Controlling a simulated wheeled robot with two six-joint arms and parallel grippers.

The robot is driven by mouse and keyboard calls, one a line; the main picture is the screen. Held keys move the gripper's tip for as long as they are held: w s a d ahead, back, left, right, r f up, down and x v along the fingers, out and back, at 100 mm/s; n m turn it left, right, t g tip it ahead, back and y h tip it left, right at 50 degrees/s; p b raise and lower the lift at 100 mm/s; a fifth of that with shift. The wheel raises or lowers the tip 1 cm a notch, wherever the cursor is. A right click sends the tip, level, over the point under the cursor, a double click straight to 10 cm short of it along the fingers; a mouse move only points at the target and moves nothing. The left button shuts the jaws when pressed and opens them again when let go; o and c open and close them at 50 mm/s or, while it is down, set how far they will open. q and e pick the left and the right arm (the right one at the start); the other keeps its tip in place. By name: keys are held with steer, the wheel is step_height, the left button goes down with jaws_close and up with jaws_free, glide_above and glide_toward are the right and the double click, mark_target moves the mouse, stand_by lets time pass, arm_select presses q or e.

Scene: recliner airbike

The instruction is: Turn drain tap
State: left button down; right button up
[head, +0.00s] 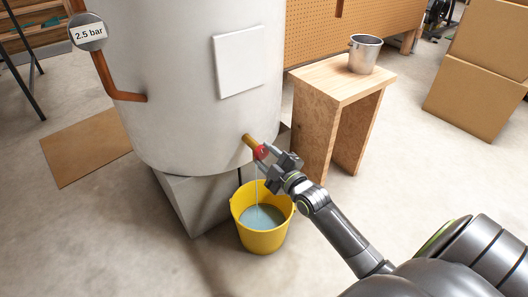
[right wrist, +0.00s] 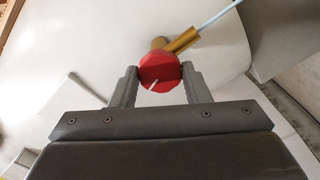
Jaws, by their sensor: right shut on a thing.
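The drain tap is a brass pipe (head: 249,140) with a red knob (head: 261,152), low on the front of a large white tank (head: 190,80). A thin stream of water runs from it into a yellow bucket (head: 247,238) below, which holds bluish water. My right gripper (head: 268,156) is at the knob. In the right wrist view its two fingers (right wrist: 159,78) are shut on the sides of the red knob (right wrist: 160,70), which bears a white mark. The brass spout (right wrist: 181,41) and the water stream show behind it. My left gripper is not in view.
A wooden stool (head: 345,84) with a metal pail (head: 364,54) stands right of the tank. Cardboard boxes (head: 478,97) are at the far right. A gauge (head: 88,32) reading 2.5 bar and a copper pipe (head: 105,75) are on the tank's left. A cardboard sheet (head: 85,150) lies on the floor.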

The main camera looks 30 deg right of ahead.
steer(key=shift+m, duration=0.6)
steer(key=shift+m+p, duration=0.4)
steer(key=shift+m, duration=0.7)
steer(key=o, duration=0.5)
steer(key=shift+s+d, duration=0.2)
steer(key=shift+s, duration=2.3)
